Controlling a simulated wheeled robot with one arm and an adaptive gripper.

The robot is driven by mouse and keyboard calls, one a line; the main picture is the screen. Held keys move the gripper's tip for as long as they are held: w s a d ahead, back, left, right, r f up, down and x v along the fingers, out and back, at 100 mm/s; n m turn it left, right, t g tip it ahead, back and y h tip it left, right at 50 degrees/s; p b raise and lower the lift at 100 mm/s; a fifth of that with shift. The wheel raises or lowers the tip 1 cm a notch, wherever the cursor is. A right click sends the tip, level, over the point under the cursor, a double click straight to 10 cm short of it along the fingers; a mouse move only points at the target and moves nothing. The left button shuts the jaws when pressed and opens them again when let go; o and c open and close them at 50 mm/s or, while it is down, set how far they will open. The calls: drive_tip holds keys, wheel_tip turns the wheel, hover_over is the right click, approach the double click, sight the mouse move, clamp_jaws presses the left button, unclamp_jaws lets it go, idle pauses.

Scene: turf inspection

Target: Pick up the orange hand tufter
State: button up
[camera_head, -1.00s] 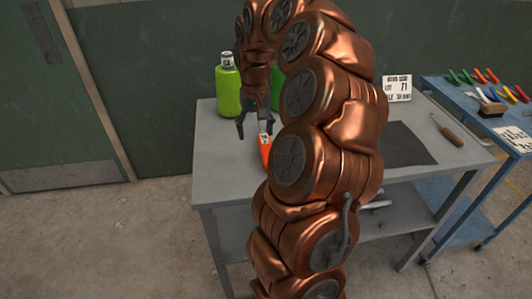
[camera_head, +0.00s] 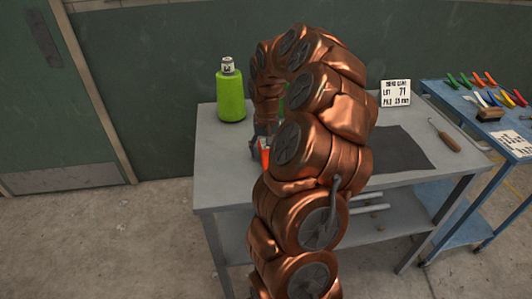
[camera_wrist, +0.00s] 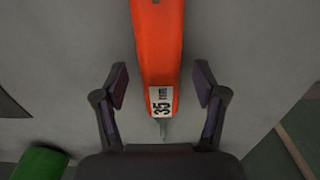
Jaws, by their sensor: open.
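The orange hand tufter (camera_wrist: 157,50) lies on the grey table in the wrist view. It has a white label reading 35 mm and a thin metal tip pointing down in the picture. My gripper (camera_wrist: 161,88) is open, with one finger on each side of the tufter near its label end and visible gaps to both. In the head view a small part of the orange tufter (camera_head: 265,155) shows beside my gripper (camera_head: 257,145); my arm hides the rest. Whether the fingers are level with the tufter cannot be told.
A green bottle-like container (camera_head: 231,95) stands at the table's back left. A dark mat (camera_head: 402,150), a sign (camera_head: 396,92) and a wooden-handled tool (camera_head: 445,135) are on the right. A blue cart (camera_head: 470,108) with coloured tools stands beyond. The table's front left is clear.

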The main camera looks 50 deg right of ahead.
drive_tip(key=shift+f, duration=0.55)
clamp_jaws()
